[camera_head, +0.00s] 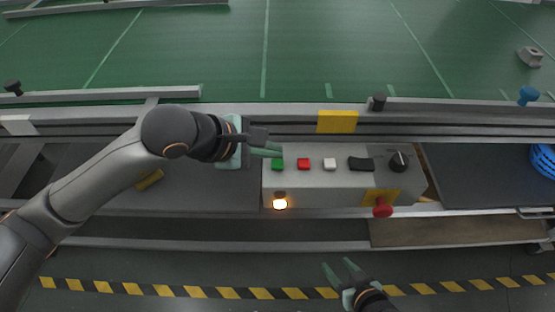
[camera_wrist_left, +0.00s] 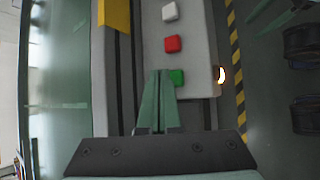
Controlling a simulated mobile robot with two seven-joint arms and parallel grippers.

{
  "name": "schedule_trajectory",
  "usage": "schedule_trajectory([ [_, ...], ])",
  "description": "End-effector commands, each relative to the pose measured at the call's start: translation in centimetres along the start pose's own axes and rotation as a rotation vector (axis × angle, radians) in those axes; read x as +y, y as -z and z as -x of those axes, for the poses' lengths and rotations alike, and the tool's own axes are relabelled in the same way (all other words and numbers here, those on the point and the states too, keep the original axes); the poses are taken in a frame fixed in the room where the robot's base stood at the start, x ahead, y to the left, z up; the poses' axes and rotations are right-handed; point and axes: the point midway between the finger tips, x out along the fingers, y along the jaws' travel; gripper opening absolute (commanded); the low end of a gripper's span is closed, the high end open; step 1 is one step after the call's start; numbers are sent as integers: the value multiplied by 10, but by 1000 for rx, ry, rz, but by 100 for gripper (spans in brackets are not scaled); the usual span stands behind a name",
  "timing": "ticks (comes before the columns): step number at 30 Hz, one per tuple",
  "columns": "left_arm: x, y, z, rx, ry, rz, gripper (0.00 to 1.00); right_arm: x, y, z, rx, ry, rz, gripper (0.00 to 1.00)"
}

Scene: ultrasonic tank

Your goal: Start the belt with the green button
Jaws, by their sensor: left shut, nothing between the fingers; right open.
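The green button (camera_head: 277,165) is at the left end of a grey control box (camera_head: 330,190), beside a red button (camera_head: 303,164) and a white button (camera_head: 330,164). My left gripper (camera_head: 268,152) is shut and empty, its tips at the green button's upper left edge. In the left wrist view the shut fingers (camera_wrist_left: 160,80) partly cover the green button (camera_wrist_left: 177,77); I cannot tell whether they touch it. My right gripper (camera_head: 343,274) is open and empty over the floor in front. The belt (camera_head: 220,50) is a green surface behind the box.
The box also carries a black rocker (camera_head: 361,163), a black knob (camera_head: 399,161), a red mushroom button (camera_head: 382,207) and a lit orange lamp (camera_head: 280,202). A metal rail with a yellow block (camera_head: 337,121) runs behind. A blue basket (camera_head: 543,160) stands right.

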Motion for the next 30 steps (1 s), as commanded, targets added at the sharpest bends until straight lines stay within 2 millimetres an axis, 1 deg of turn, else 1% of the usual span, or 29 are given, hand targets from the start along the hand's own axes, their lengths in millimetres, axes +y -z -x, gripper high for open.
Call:
schedule_trajectory([
  [5,0,0,0,0,0,0,0,0,0,0,0,1,0,56],
  [16,-5,5,-7,0,0,0,0,0,-11,-10,0,2,0,56],
  [30,-5,5,-6,0,0,0,0,0,-11,-10,0,2,0,56],
])
